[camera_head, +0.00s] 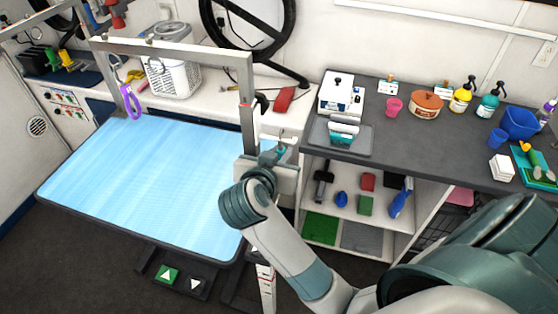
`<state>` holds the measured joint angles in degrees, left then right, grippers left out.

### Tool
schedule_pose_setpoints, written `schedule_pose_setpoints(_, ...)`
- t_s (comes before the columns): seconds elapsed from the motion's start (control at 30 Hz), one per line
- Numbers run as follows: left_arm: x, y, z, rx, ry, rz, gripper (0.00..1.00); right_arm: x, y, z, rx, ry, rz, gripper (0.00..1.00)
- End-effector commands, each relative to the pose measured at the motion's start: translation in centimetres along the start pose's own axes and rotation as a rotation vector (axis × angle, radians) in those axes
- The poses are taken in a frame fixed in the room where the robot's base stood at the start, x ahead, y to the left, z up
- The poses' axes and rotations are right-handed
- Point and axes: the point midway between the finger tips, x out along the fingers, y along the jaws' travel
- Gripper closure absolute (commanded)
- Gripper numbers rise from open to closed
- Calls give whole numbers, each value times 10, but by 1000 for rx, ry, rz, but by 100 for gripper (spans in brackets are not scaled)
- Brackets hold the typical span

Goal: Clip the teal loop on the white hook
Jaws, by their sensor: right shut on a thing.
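My right gripper (276,153) is beside the lower part of the right post of the grooming arm, at the right edge of the blue table. It is shut on the teal loop (281,150), of which only a small bit of teal shows at the fingertips. The wrist hides most of the loop. I cannot clearly make out the white hook near the gripper, and cannot tell whether the loop touches it. A purple loop (131,101) hangs from the left post. My left gripper is not in view.
The grey grooming frame (180,51) stands over the blue table (140,175). Open shelves are below. The blue table top is clear.

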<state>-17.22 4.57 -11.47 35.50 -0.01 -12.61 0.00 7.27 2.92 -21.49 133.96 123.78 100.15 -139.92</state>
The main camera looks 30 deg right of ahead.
Motion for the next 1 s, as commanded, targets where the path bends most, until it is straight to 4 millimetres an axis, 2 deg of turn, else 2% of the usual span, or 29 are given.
schedule_pose_setpoints(0.3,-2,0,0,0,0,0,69,5,0,10,-1,1,0,100)
schedule_pose_setpoints(0.73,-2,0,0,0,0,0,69,6,0,12,0,0,-1,100)
schedule_pose_setpoints(0.77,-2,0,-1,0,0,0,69,6,0,12,0,0,0,77)
schedule_pose_setpoints(0.8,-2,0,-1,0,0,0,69,6,0,12,0,0,0,67)
schedule_pose_setpoints(0.83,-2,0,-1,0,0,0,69,6,0,12,0,0,0,62)
schedule_pose_setpoints(1.0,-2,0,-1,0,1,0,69,6,0,12,0,0,-1,62)
